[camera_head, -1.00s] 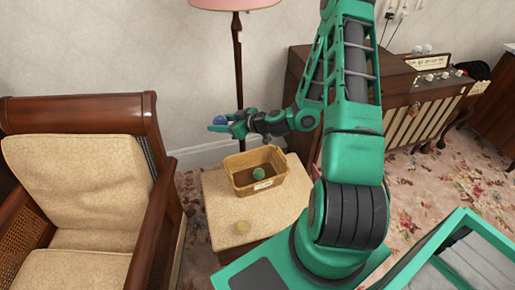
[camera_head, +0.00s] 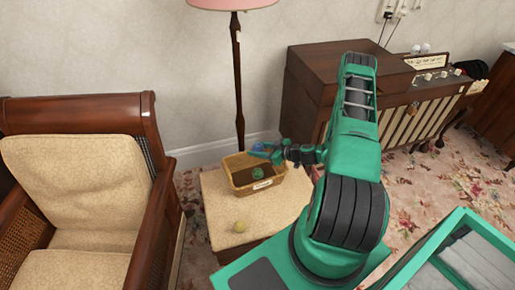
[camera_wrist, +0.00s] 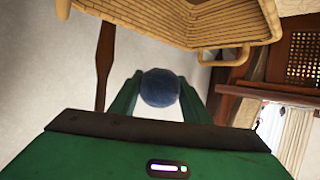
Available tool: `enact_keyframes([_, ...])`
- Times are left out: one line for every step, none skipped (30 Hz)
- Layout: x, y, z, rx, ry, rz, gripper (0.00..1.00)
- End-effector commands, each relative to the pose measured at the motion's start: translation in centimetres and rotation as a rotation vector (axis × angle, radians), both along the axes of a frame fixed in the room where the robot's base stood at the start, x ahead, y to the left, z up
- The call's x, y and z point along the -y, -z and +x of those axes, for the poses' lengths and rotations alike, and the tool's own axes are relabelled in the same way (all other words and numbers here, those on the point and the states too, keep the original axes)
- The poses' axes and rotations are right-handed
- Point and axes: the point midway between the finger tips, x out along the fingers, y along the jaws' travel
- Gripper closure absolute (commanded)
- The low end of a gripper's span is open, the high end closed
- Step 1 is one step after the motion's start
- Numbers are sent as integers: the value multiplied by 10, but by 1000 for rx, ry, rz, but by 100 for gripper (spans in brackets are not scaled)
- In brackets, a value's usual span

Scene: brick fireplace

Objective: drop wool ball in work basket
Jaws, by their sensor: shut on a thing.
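The work basket (camera_head: 238,181) is a tan wicker box with a white label on its front, standing on a small cream-topped table (camera_head: 218,207). A green wool ball (camera_head: 257,173) lies inside it. My gripper (camera_head: 262,151) is shut on a blue wool ball (camera_head: 257,148) at the basket's back rim. In the wrist view the blue ball (camera_wrist: 160,88) sits between the two green fingers, and the basket (camera_wrist: 180,22) fills the top of the picture.
A wooden armchair (camera_head: 82,185) with cream cushions stands at the left. A floor lamp (camera_head: 237,75) stands behind the basket. A wooden cabinet (camera_head: 330,75) is at the back right.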

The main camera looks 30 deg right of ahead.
Motion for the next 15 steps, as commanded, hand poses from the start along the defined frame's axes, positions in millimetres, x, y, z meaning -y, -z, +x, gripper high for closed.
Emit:
enact_keyframes([-1,6,0,-2,0,2,79])
enact_keyframes([-1,10,0,-2,0,2,79])
enact_keyframes([-1,14,0,0,0,1,79])
enact_keyframes([-1,18,0,-2,0,2,79])
enact_keyframes([-1,21,-1,-2,0,2,79])
enact_keyframes([-1,25,0,0,0,1,79])
enact_keyframes([-1,28,0,0,0,1,79])
enact_keyframes([-1,31,0,0,0,1,79])
enact_keyframes([-1,35,0,-1,0,2,79])
enact_keyframes([-1,37,0,-1,-1,1,79])
enact_keyframes([-1,39,0,0,0,1,79])
enact_keyframes([-1,41,0,0,0,0,79])
enact_keyframes([-1,43,0,0,0,1,79])
enact_keyframes([-1,45,0,0,0,1,79])
enact_keyframes([-1,46,0,0,0,1,79])
